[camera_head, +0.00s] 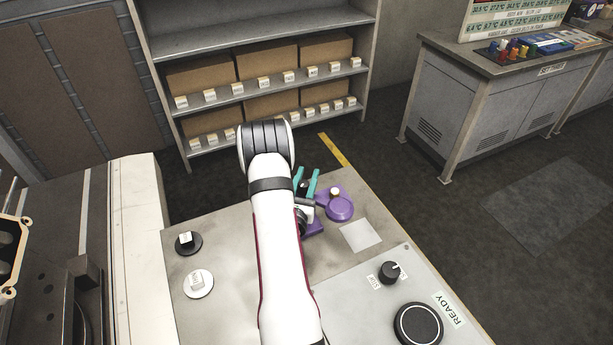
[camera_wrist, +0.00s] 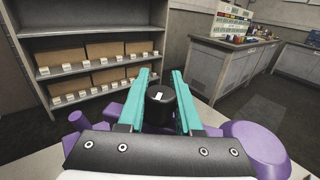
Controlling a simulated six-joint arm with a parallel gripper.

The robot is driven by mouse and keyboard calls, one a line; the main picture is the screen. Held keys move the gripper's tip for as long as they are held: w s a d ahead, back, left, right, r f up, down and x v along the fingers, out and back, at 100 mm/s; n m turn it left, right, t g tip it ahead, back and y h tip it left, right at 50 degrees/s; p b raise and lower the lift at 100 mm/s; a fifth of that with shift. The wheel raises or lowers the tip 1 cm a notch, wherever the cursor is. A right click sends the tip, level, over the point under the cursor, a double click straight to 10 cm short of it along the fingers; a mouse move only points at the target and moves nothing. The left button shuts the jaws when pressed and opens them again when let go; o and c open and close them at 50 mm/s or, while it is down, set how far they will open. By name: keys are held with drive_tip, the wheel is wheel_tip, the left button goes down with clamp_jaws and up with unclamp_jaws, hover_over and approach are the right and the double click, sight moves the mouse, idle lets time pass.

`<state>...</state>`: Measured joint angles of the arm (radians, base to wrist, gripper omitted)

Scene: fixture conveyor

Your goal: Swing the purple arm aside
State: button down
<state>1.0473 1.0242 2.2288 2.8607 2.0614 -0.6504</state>
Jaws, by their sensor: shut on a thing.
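My gripper (camera_head: 306,184) has teal fingers and is over the worktable, mostly beyond my white arm. In the wrist view my gripper (camera_wrist: 160,98) has its fingers on either side of a black round knob (camera_wrist: 161,108) with a white mark on top, and it is shut on it. Parts of the purple arm (camera_wrist: 110,114) show behind and beside the fingers, with a large purple disc (camera_wrist: 258,146) at the right. In the head view the purple disc (camera_head: 340,209) lies right of the gripper, and my arm hides part of the purple piece.
On the table (camera_head: 228,215) stand a black disc (camera_head: 189,245) and a white disc (camera_head: 198,285), each with a small block. A pale square (camera_head: 360,236) lies right of my arm. A black dial (camera_head: 390,272) and a big round button (camera_head: 418,324) are at the front right.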

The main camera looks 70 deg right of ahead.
drive_tip(key=c, duration=0.6)
unclamp_jaws()
drive_tip(key=a, duration=0.4)
drive_tip(key=s+a, duration=0.1)
drive_tip(key=a, duration=0.7)
drive_tip(key=shift+s, duration=0.2)
drive_tip(key=shift+c, duration=0.2)
